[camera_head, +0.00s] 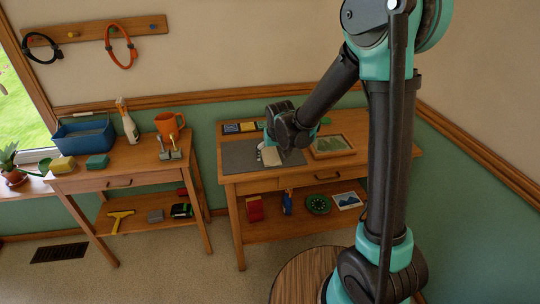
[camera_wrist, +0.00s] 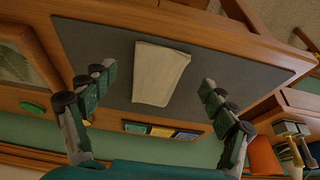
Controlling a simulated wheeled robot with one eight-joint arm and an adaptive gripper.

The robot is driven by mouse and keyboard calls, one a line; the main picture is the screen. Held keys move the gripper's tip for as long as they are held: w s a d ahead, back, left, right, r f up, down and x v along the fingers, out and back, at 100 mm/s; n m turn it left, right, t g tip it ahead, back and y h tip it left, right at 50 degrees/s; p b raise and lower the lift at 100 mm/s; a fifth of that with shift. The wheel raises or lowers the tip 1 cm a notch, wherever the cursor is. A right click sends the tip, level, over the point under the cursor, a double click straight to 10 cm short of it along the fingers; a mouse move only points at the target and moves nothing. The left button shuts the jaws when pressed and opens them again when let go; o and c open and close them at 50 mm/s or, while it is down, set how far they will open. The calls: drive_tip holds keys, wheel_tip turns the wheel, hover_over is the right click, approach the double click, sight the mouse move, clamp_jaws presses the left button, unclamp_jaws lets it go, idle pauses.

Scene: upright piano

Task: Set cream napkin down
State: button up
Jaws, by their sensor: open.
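The cream napkin (camera_wrist: 160,74) lies on the grey mat (camera_wrist: 97,45), between and beyond my fingertips in the wrist view. It looks folded and flat. In the head view the napkin (camera_head: 270,156) shows on the grey mat (camera_head: 238,157) just below my gripper (camera_head: 268,144), partly hidden by it. My gripper (camera_wrist: 157,84) is open in the wrist view, one finger on each side of the napkin. I see no finger touching it.
A framed picture (camera_head: 332,146) lies right of the mat, and colored cards (camera_head: 240,127) lie behind it. The left table holds a blue bin (camera_head: 85,138), a spray bottle (camera_head: 127,122) and an orange pot (camera_head: 169,125). The mat's left part is clear.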

drive_tip(key=shift+x, duration=1.2)
drive_tip(key=c, duration=0.8)
drive_tip(key=shift+c, duration=0.3)
drive_tip(key=shift+r, duration=0.2)
